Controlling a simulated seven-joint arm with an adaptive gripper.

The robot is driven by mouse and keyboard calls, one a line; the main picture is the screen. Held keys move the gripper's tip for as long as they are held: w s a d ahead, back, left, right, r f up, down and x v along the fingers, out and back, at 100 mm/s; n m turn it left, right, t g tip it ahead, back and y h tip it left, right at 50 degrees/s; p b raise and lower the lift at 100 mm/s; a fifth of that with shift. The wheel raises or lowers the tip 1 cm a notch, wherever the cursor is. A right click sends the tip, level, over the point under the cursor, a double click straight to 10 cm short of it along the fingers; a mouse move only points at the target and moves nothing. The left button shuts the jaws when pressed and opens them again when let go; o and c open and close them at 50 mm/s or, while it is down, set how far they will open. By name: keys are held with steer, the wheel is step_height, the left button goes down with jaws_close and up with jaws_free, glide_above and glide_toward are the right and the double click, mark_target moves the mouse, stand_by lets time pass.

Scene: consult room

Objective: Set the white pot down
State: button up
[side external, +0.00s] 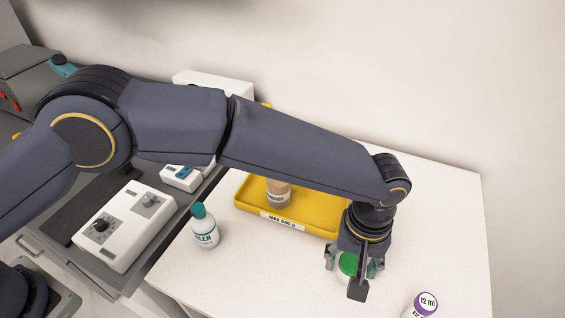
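A small white pot with a green lid (347,262) is under my gripper (354,266), at the right front of the white table. The fingers are on either side of the pot. A dark part of my gripper hides some of the pot's right side. I cannot tell whether the fingers touch it, or whether its base rests on the table.
A yellow tray (246,205) marked with a maximum load holds a brown-and-white jar (278,191). A white bottle with a teal cap (204,228) stands left of it. White control boxes (125,225) are at left.

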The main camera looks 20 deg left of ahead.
mark_target(351, 259)
steer(key=shift+r, duration=0.1)
step_height(351, 259, up, 12)
steer(key=w+a+r+t, duration=0.1)
steer(key=a+r, duration=0.3)
steer(key=a, duration=0.4)
steer(key=w+a+r+t+h, duration=0.1)
steer(key=a+r, duration=0.4)
steer(key=a, duration=0.3)
steer(key=w+a+r, duration=0.1)
steer(key=a+r, duration=0.3)
steer(key=a, duration=0.5)
steer(key=s+a+f+t, duration=0.1)
steer(key=s+a, duration=0.4)
steer(key=a, duration=0.1)
steer(key=s+a+f+m+t, duration=0.1)
steer(key=s+a, duration=0.4)
steer(key=a, duration=0.2)
steer(key=s+a+f+t+y, duration=0.1)
steer(key=s+a, duration=0.4)
steer(key=a, duration=0.2)
steer(key=shift+s+f+m+t, duration=0.3)
steer(key=shift+m, duration=0.1)
